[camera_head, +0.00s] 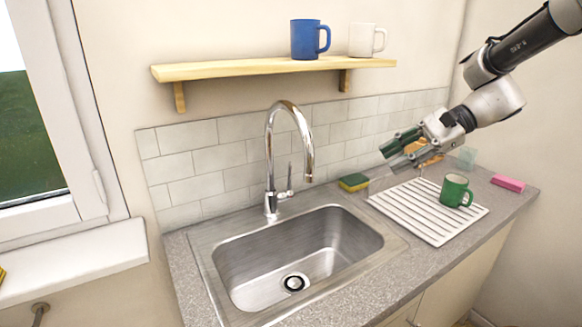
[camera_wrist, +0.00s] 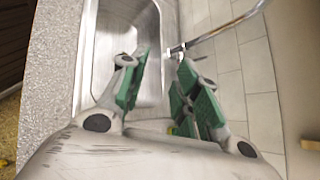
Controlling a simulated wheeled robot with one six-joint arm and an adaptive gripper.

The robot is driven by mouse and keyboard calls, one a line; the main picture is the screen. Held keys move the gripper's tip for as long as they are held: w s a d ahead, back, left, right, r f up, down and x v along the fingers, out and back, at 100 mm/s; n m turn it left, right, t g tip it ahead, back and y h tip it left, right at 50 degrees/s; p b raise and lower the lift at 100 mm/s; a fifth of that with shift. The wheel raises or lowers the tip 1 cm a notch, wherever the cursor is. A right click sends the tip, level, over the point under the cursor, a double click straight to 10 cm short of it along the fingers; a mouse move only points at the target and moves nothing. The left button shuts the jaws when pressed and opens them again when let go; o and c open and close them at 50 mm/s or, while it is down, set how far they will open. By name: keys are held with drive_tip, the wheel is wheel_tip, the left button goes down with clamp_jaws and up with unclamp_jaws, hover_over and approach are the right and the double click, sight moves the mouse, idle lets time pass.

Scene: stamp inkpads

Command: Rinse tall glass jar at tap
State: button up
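My gripper (camera_head: 399,150) hangs in the air above the back left of the drying rack, near the tiled wall. Its green-padded fingers stand apart, and I see nothing between them; they also show apart in the wrist view (camera_wrist: 160,95). A pale clear glass (camera_head: 467,158) stands at the back of the counter, right of my gripper; I cannot tell if it is the tall jar. Something faint and clear (camera_head: 381,173) shows below the fingertips, too indistinct to name. The chrome tap (camera_head: 307,140) arches over the empty steel sink (camera_head: 230,255); no water shows.
A green mug (camera_head: 456,190) stands on the white rack (camera_head: 412,218). A yellow-green sponge (camera_head: 353,182) and pink block (camera_head: 508,183) lie on the counter. An orange thing (camera_head: 428,160) is partly hidden behind my gripper. Blue (camera_head: 305,40) and white (camera_head: 361,40) mugs are shelved above.

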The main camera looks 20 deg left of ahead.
drive_tip(key=w+a+f+m+g+y, duration=0.1)
drive_tip(key=w+a+f+m+y, duration=0.15)
drive_tip(key=a, duration=0.35)
drive_tip(key=w+a+f+m+g+y, duration=0.1)
drive_tip(key=w+a+f, duration=0.25)
drive_tip(key=a, duration=0.25)
drive_tip(key=m+y, duration=0.3)
hover_over(290, 189)
drive_tip(key=f, duration=0.4)
drive_tip(key=shift+w+a+f, duration=0.1)
drive_tip(key=shift+w+f, duration=0.05)
drive_tip(key=shift+w, duration=0.2)
clamp_jaws()
